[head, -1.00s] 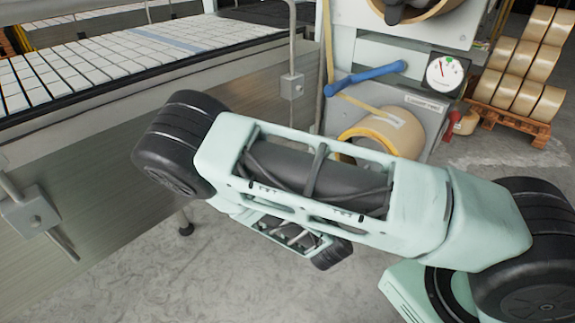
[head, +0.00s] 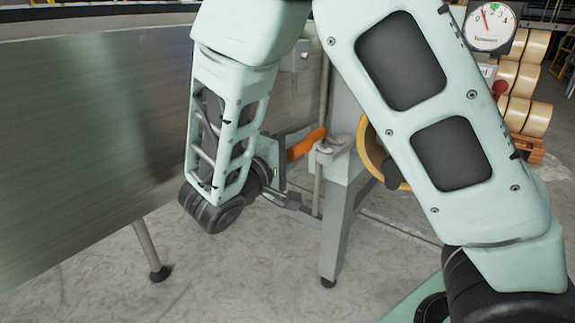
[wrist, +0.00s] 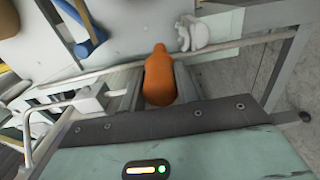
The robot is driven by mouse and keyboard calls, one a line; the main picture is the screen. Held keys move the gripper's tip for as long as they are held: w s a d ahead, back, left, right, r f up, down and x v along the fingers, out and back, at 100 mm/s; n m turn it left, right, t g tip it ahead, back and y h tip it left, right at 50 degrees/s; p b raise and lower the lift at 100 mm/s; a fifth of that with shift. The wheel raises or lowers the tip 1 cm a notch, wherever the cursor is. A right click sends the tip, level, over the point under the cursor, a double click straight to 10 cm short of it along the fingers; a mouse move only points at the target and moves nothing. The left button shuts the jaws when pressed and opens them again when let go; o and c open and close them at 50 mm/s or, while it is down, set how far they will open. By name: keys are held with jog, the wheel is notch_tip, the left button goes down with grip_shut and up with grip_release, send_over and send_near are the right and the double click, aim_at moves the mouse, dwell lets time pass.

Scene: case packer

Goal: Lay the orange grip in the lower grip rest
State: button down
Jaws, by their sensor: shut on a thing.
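The orange grip (head: 306,144) is held by my gripper (head: 286,172), close to the machine's front post in the head view. In the wrist view the grip (wrist: 159,76) lies lengthwise between the two fingers, its narrower end pointing away from me. A pale forked bracket (wrist: 191,33) stands just beyond and right of the grip's far end; it looks like a grip rest, but I cannot tell whether it is the lower one. A grey bracket (head: 333,149) shows by the post in the head view, right of the grip. The grip is apart from the forked bracket.
A blue handle (wrist: 91,45) is at upper left in the wrist view. A pale rail (wrist: 240,42) crosses beyond the fingers. The machine leg (head: 340,235) stands right of my gripper, the conveyor's metal side (head: 90,130) to the left. A gauge (head: 492,28) and tape rolls (head: 523,85) are at right.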

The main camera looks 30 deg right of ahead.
aim_at(315, 139)
jog(key=shift+w+d, duration=0.15)
jog(key=shift+d, duration=0.3)
jog(key=shift+x, duration=3.55)
jog(key=shift+f, duration=0.25)
jog(key=shift+a+f+b, duration=0.15)
jog(key=shift+f+b, duration=0.45)
jog(key=shift+a+f+b, duration=0.15)
jog(key=shift+f+b, duration=0.4)
jog(key=shift+f, duration=0.05)
grip_release()
